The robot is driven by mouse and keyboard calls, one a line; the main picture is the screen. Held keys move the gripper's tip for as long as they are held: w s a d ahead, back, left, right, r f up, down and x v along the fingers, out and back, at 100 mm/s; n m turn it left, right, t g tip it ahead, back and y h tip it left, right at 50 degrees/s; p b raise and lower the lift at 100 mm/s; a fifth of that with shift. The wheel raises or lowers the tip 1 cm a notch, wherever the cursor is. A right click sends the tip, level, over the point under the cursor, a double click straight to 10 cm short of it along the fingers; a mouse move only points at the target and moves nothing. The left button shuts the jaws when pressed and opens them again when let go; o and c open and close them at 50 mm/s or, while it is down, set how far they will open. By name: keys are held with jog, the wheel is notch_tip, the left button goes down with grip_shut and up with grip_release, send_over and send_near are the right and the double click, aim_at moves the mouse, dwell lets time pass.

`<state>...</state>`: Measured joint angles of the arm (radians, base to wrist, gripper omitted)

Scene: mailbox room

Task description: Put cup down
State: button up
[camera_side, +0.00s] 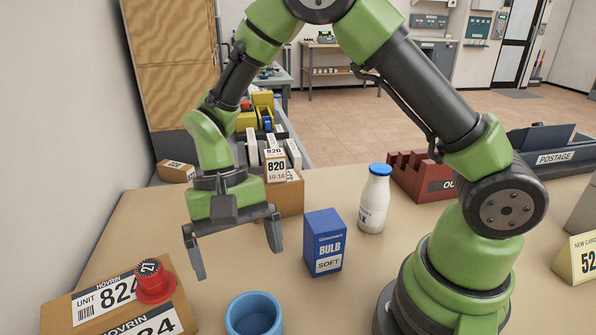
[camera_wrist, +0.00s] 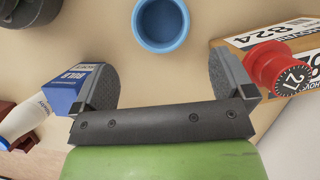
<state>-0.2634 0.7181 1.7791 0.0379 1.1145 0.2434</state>
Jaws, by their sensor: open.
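The blue cup (camera_side: 253,316) stands upright on the table at the bottom of the side view, partly cut off by the frame edge. In the wrist view the cup (camera_wrist: 161,40) is at the top middle, seen from above and looking empty. My gripper (camera_side: 238,262) is open, with nothing between its fingers. It hangs above the table, apart from the cup. In the wrist view the gripper's fingers (camera_wrist: 164,64) are spread wide, with the cup beyond the gap between them.
A blue bulb box (camera_side: 323,243) and a white bottle (camera_side: 374,200) stand right of my gripper. A red dial-topped object (camera_side: 154,283) sits on a cardboard parcel (camera_side: 165,318) at left. A maroon rack (camera_side: 416,177) stands behind. Table between box and parcel is clear except for the cup.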

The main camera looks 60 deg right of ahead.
jog(key=s+d+r+n+t, duration=0.1)
jog(key=s+d+r+t, duration=0.3)
jog(key=r, duration=0.5)
jog(key=s+d+r+n+t, duration=0.1)
jog(key=s+d+r+t, duration=0.4)
jog(key=s+r+t, duration=0.2)
notch_tip(320, 180, up, 2)
jog(key=shift+s+r, duration=0.2)
jog(key=shift+s, duration=0.3)
